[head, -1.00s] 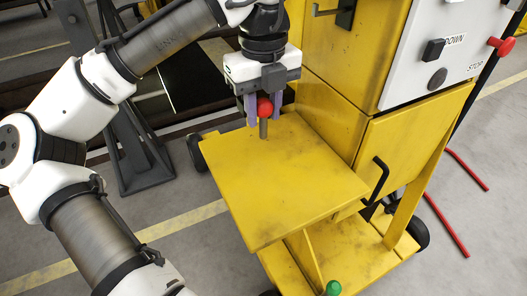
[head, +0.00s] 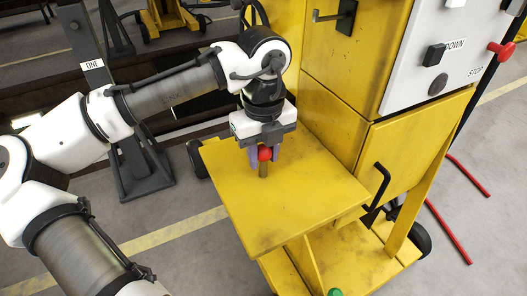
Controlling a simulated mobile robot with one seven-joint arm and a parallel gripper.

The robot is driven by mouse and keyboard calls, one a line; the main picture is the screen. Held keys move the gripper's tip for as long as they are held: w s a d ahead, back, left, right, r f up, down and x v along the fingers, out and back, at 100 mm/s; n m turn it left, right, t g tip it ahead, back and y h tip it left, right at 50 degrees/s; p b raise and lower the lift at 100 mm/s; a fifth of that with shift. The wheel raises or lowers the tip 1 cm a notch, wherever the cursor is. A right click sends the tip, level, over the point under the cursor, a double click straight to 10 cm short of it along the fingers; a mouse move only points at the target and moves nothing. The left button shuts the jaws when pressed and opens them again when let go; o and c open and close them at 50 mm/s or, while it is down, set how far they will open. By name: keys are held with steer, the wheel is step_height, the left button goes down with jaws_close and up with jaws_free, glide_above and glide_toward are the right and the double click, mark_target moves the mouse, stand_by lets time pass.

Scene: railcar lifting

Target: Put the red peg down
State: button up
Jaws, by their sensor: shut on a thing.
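The red peg has a round red head (head: 265,153) and a grey-brown shaft (head: 263,170) pointing down. My gripper (head: 265,155) is shut on the red head, with a finger on each side of it. The peg is upright over the left back part of the yellow shelf (head: 290,205). The shaft's lower end is at or just above the shelf surface; I cannot tell whether it touches.
The yellow cabinet (head: 340,85) rises just right of my gripper, with a black handle (head: 379,182) and a white control panel (head: 450,45). A green knob (head: 335,292) shows at the bottom edge. The front of the shelf is bare.

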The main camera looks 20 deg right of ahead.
steer(key=o, duration=1)
steer(key=shift+f, duration=0.1)
step_height(320, 180, up, 12)
steer(key=shift+p, duration=0.4)
